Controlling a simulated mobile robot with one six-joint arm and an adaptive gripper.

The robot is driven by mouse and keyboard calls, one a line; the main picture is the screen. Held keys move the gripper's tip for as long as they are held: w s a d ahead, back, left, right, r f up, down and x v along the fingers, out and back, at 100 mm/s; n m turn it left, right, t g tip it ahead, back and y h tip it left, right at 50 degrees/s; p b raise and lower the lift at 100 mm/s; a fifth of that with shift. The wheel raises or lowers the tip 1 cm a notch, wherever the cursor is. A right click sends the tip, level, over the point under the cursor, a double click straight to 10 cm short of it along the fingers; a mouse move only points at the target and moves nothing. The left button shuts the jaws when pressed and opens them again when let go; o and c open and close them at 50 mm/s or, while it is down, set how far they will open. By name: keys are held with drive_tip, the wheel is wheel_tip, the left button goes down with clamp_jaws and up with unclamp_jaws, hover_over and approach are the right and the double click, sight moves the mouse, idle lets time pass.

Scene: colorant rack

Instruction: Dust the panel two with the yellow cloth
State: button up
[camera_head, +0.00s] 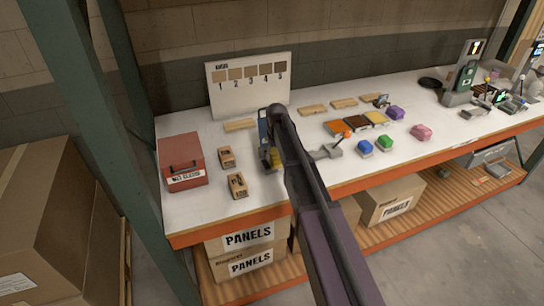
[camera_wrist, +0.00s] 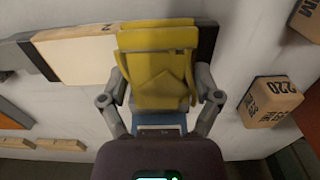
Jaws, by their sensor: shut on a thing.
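My gripper (camera_wrist: 160,95) is shut on the folded yellow cloth (camera_wrist: 158,65), which hangs between the two fingers in the wrist view. In the head view the yellow cloth (camera_head: 277,157) shows only as a small patch beside the arm. In the wrist view a cream panel (camera_wrist: 75,60) in a dark holder lies on the table, its near end covered by the cloth. I cannot tell whether cloth and panel touch. In the head view more wooden panels (camera_head: 313,109) lie towards the back. No number shows on any panel, so I cannot tell which is panel two.
A board with numbered swatches (camera_head: 250,82) stands behind. A red box (camera_head: 182,160) and two labelled blocks (camera_head: 237,185) are left of my gripper. Orange, brown and yellow pads (camera_head: 356,123) and blue (camera_head: 365,147), green (camera_head: 384,143) and pink (camera_head: 421,132) lumps lie right.

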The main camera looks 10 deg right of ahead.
drive_tip(key=shift+w+d, duration=0.15)
drive_tip(key=shift+d, duration=0.25)
drive_tip(key=shift+d, duration=0.15)
drive_tip(key=shift+w+d+f, duration=0.1)
drive_tip(key=shift+w+d, duration=0.15)
drive_tip(key=shift+d, duration=0.6)
drive_tip(key=shift+w+d, duration=0.2)
drive_tip(key=shift+d, duration=0.6)
drive_tip(key=shift+d, duration=0.1)
drive_tip(key=shift+w+d, duration=0.25)
drive_tip(key=shift+d, duration=0.6)
drive_tip(key=shift+w+d, duration=0.25)
drive_tip(key=shift+d, duration=0.55)
drive_tip(key=shift+d, duration=0.15)
drive_tip(key=shift+w+d, duration=0.25)
drive_tip(key=shift+d, duration=0.55)
drive_tip(key=shift+w+d, duration=0.2)
drive_tip(key=shift+d, duration=0.6)
drive_tip(key=shift+a, duration=0.15)
